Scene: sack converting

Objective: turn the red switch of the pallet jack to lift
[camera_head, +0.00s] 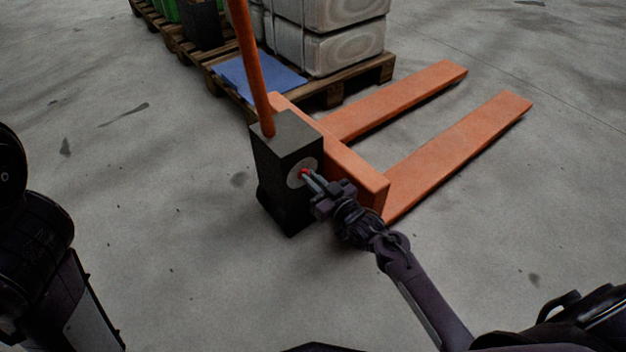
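The orange pallet jack (352,168) stands in the middle of the view, with its two forks pointing to the upper right and its handle (250,55) rising from a dark box (284,142). The red switch (303,173) sits on a pale round plate (294,180) on the side of that box. My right gripper (308,177) reaches in from the lower right, its fingertips at the switch and partly covering it. I cannot tell whether the fingers are closed on it. My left arm shows at the left edge; its gripper is out of view.
Wooden pallets (362,74) stand behind the jack, bearing pale stacked sacks (345,50), a blue sheet (258,78), and dark and green items. The grey concrete floor is clear to the left and right of the jack.

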